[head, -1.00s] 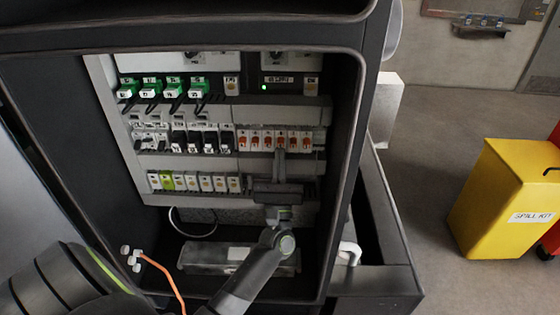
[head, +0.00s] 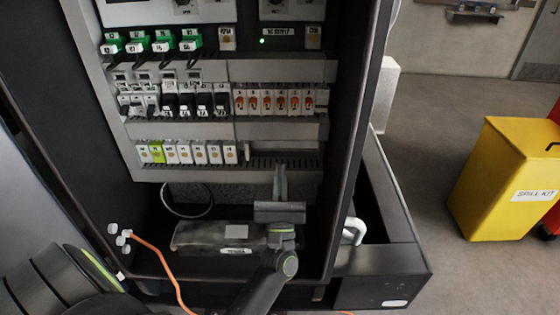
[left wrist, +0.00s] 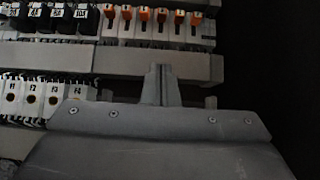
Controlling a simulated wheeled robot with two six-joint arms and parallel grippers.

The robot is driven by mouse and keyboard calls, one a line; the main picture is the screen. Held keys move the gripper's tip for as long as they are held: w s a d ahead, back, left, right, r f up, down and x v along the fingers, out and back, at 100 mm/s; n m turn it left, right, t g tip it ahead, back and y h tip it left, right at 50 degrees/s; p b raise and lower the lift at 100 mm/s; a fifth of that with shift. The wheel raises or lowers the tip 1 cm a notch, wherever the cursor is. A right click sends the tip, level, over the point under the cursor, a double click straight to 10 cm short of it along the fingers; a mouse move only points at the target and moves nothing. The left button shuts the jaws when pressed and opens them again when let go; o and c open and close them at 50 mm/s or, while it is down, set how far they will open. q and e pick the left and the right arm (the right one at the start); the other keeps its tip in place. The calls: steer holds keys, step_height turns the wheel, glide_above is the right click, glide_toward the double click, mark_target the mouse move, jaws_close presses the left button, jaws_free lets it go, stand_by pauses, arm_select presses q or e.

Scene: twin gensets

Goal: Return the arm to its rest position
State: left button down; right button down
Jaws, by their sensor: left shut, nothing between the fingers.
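My left gripper (head: 280,182) is in front of the lower part of the open control cabinet (head: 352,130), below the terminal row. Its fingers are shut with nothing between them and point up. In the left wrist view the shut fingers (left wrist: 160,84) stand in front of the grey duct below the orange-levered row. The left arm (head: 262,290) comes up from the bottom edge. My right gripper does not show.
The cabinet holds orange-levered breakers (head: 280,101), black breakers (head: 195,103), green connectors (head: 150,42) and white terminals (head: 190,152). An orange cable (head: 160,258) hangs at lower left. A yellow spill kit bin (head: 500,180) stands right. Floor between is clear.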

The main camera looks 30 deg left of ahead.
arm_select(q)
steer(key=s+d+f+m+g+h, duration=0.3)
steer(key=f+m+h, duration=0.4)
steer(key=m, duration=0.7)
steer(key=s+f+m+g+h, duration=0.2)
steer(key=f+m+g+h, duration=0.35)
steer(key=m, duration=0.85)
steer(key=s+a+f+m+g, duration=0.25)
steer(key=s+m+g, duration=0.2)
steer(key=s, duration=0.25)
steer(key=s+a+f+m+g, duration=0.1)
steer(key=s+f+m+g, duration=0.2)
steer(key=s+m, duration=0.3)
steer(key=s+a+f+m+g, duration=0.1)
steer(key=s+f+m+g, duration=0.2)
steer(key=s, duration=0.5)
step_height(320, 180, down, 21)
steer(key=s+a+g+p, duration=0.1)
steer(key=a+p, duration=0.1)
steer(key=p, duration=0.3)
steer(key=s+d+f+g+p, duration=0.1)
steer(key=s+f+p, duration=0.2)
steer(key=s+f, duration=0.8)
steer(key=shift+s+d+g+h, duration=0.3)
steer(key=shift+s+d+h, duration=0.1)
steer(key=shift+s, duration=1.4)
